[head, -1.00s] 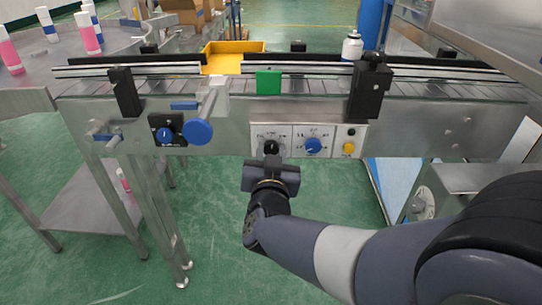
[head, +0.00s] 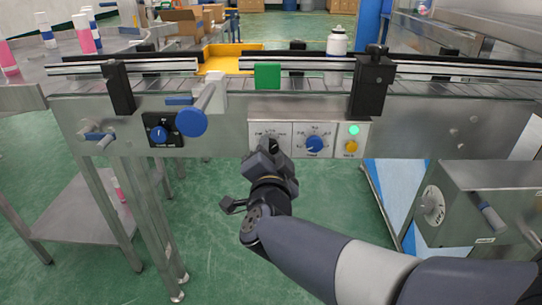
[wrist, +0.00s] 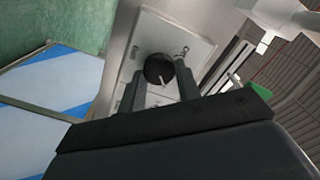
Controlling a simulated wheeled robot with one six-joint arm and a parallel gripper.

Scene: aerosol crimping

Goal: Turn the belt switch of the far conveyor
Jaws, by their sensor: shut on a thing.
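The belt switch is a black round knob (head: 273,143) on a white plate (head: 258,128) at the conveyor's front. In the wrist view the knob (wrist: 158,69) sits between my fingertips, its light pointer line facing the lower right of the picture. My gripper (head: 268,150) is shut on the knob and rolled to a tilt; its fingers hide part of the knob in the head view. In the wrist view my gripper (wrist: 160,86) reaches up to the plate. A green lamp (head: 353,130) glows at the panel's right end. The conveyor (head: 220,150) runs across the head view.
A blue handwheel (head: 192,123) sticks out at left. A white can (head: 337,42) is on the belt. A steel box (head: 480,205) stands at right.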

